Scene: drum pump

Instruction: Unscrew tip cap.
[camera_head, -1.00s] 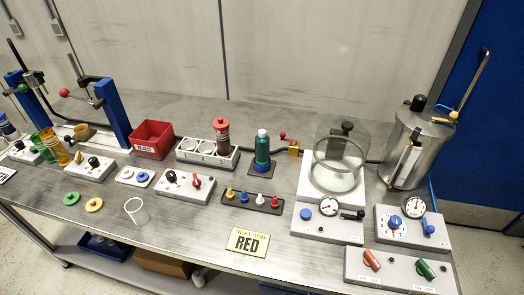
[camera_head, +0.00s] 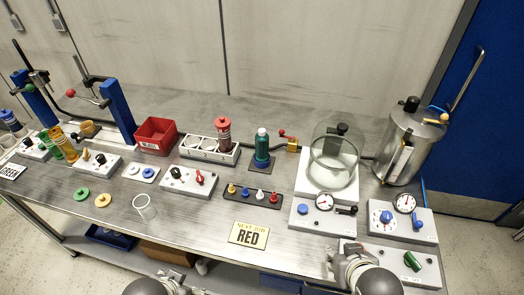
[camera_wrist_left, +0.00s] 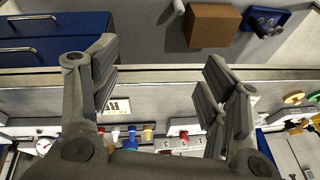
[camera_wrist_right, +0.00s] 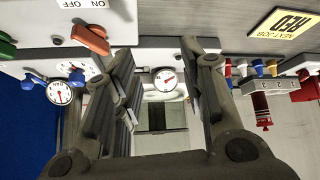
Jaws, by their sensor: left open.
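A red cartridge (camera_head: 223,133) stands upright in a white rack (camera_head: 208,153) at mid-bench. A dark teal cartridge with a lighter cap (camera_head: 262,147) stands upright on a dark square base to its right. Small yellow, blue, white and red tip pieces (camera_head: 260,196) stand in a row on a dark strip in front. I cannot tell which piece is the tip cap. My right gripper (camera_head: 346,257) is open and empty above the bench's front right; its fingers show in the right wrist view (camera_wrist_right: 160,72). My left gripper (camera_wrist_left: 157,82) is open and empty at the front edge.
A glass chamber (camera_head: 334,155) and a steel pot (camera_head: 412,140) stand at the right. Switch boxes and gauges line the front right. A red bin (camera_head: 155,136) and blue-post presses (camera_head: 117,112) stand left. A card reading RED (camera_head: 249,235) lies near the front edge.

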